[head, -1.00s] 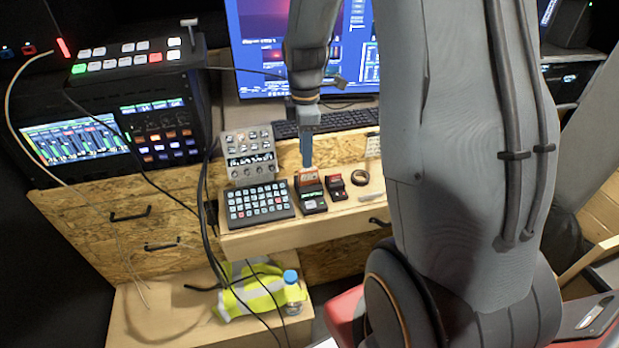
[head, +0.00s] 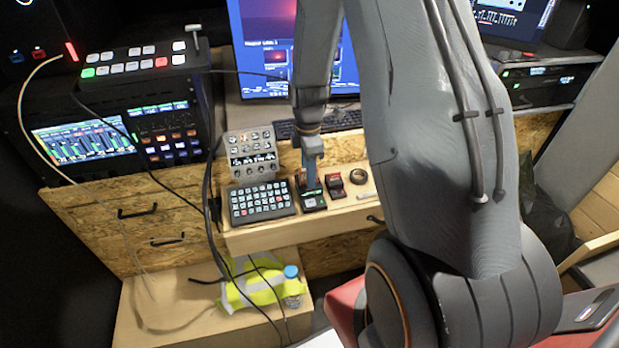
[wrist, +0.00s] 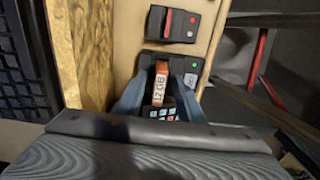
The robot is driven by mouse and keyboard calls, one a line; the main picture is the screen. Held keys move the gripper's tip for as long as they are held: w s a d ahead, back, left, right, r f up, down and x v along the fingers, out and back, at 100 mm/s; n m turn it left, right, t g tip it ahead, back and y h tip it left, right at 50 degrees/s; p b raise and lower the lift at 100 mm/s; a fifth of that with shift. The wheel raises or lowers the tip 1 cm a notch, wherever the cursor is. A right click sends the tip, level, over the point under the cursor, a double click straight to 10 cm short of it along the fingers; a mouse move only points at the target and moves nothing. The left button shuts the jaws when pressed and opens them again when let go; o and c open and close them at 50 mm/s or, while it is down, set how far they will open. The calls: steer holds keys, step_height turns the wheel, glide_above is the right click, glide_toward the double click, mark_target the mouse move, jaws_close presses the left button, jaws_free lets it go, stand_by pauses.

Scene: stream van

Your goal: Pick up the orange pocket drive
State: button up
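The orange pocket drive (wrist: 161,80), with white lettering ending in "GB", stands in a black dock (wrist: 193,68) with a green light in the wrist view. My gripper (wrist: 162,68) has its two blue fingers on either side of the drive, apart, with a narrow gap seeming to show beside it. Contact is not clear. In the head view my gripper (head: 311,180) points down at the dock (head: 313,203) on the wooden ledge and hides most of the drive.
A second black unit with a red piece (head: 335,187) stands just right of the dock. A keyboard (head: 340,119) is behind my gripper.

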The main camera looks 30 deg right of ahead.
steer(key=shift+c, duration=0.2)
jaws_close()
